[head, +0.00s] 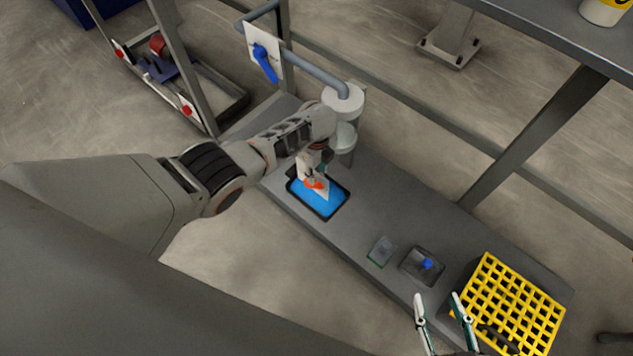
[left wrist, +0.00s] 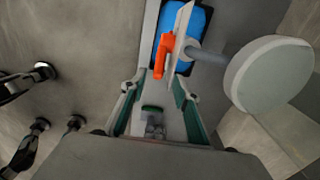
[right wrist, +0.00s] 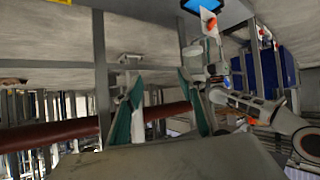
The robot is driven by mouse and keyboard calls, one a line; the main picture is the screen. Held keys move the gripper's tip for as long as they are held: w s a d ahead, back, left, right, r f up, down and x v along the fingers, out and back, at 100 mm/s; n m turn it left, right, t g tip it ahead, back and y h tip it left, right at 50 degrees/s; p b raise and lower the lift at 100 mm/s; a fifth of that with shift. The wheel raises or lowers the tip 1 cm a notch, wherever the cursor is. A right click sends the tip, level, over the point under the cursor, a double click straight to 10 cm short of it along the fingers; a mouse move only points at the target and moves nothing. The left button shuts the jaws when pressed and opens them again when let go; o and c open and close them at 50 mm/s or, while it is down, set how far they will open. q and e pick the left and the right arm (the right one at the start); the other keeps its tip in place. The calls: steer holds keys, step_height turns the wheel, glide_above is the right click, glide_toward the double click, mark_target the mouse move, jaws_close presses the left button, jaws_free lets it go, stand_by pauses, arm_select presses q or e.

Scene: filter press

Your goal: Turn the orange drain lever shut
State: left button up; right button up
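The orange drain lever (head: 317,184) shows above a blue-filled tray (head: 345,202), partly hidden by my left gripper (head: 314,170). In the left wrist view the orange lever (left wrist: 164,55) sits beside a white plate (left wrist: 181,35) on a grey pipe from a pale cylinder (left wrist: 272,76). It lies just beyond the fingertips of my left gripper (left wrist: 154,88), which is open with nothing between its fingers. I cannot tell if they touch the lever. My right gripper (head: 440,297) is open and empty near the bench's front edge; its spread fingers also show in the right wrist view (right wrist: 158,82).
The filter housing (head: 345,102) stands behind my left gripper. A blue lever (head: 265,62) on a white plate is on the pipe above. A small clear block (head: 381,251), a dark box with a blue knob (head: 422,267) and a yellow grid (head: 512,304) sit to the right on the bench.

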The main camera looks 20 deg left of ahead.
mark_target(316, 184)
arm_select(q)
steer(key=f+b, duration=0.1)
steer(key=f, duration=0.1)
steer(key=f+b, duration=0.1)
steer(key=f, duration=0.1)
steer(key=f+b, duration=0.1)
steer(key=f, duration=0.2)
steer(key=shift+s, duration=0.4)
steer(key=shift+w+f+b, duration=0.2)
steer(key=shift+f+b, duration=0.15)
steer(key=shift+f, duration=0.1)
steer(key=shift+w+r, duration=0.15)
steer(key=shift+w, duration=0.05)
arm_select(e)
steer(key=a+r, duration=0.1)
steer(key=w+a+r+m+t, duration=0.1)
steer(key=a, duration=0.1)
steer(key=shift+w+y, duration=0.2)
steer(key=shift+y, duration=0.2)
arm_select(q)
jaws_close()
arm_select(e)
steer(key=shift+a, duration=0.1)
